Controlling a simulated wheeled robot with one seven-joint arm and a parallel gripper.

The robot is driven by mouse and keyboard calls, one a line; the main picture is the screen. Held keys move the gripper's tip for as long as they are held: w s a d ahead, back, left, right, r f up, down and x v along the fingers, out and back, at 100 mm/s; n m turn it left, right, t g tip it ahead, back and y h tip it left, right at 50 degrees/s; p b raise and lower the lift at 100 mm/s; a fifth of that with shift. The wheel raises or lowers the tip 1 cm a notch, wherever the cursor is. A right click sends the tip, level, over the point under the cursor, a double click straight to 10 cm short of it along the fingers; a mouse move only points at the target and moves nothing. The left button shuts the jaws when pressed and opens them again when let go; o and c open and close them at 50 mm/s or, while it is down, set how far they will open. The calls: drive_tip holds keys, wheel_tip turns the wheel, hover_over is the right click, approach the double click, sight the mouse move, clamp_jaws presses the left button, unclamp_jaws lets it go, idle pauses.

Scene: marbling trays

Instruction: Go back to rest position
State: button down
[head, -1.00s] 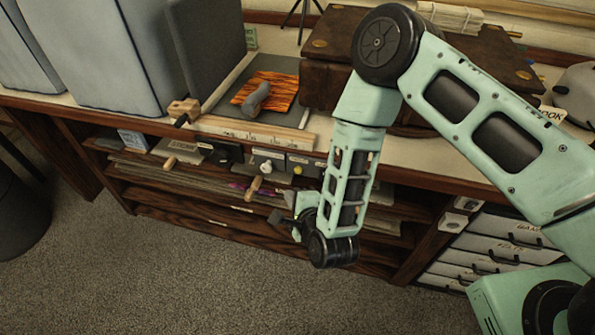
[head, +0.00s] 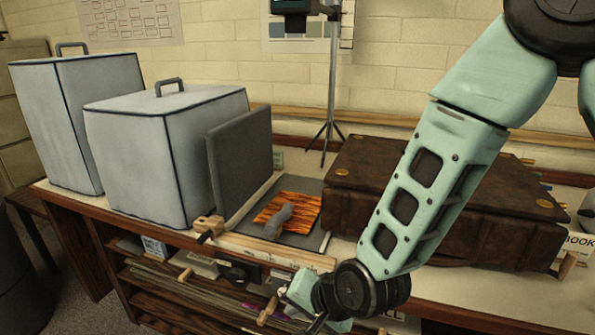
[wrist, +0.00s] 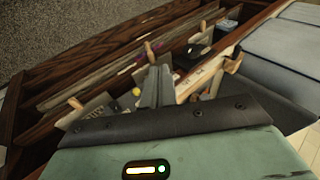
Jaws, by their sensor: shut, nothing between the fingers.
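My gripper (wrist: 156,85) shows in the wrist view as two dark grey fingers, shut together and empty. It points toward the shelf with the wooden-handled tools, apart from the tabletop things. In the head view my arm hangs on the right side, and its wrist end is low in the picture, in front of the bench's front edge. The fingertips are not clear there, being cut off near the bottom edge.
A grey board (head: 310,240) with an orange marbled sheet (head: 272,209) and a grey object (head: 279,222) on it lies on the bench. A brown leather case (head: 330,200) stands behind my arm. Two covered grey boxes (head: 140,165) (head: 85,100) stand left.

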drive_tip(key=s+d+r+n+g+h, duration=0.4)
drive_tip(key=s+d+r+n, duration=0.7)
drive_tip(key=s, duration=0.5)
drive_tip(key=d+r+h, duration=0.1)
drive_tip(key=d+r, duration=0.1)
drive_tip(key=d, duration=0.1)
drive_tip(key=shift+s+d+r+n+g, duration=0.2)
drive_tip(key=shift+s+n+g, duration=0.1)
drive_tip(key=shift+s+g, duration=0.1)
drive_tip(key=shift+w, duration=0.1)
idle(1.8)
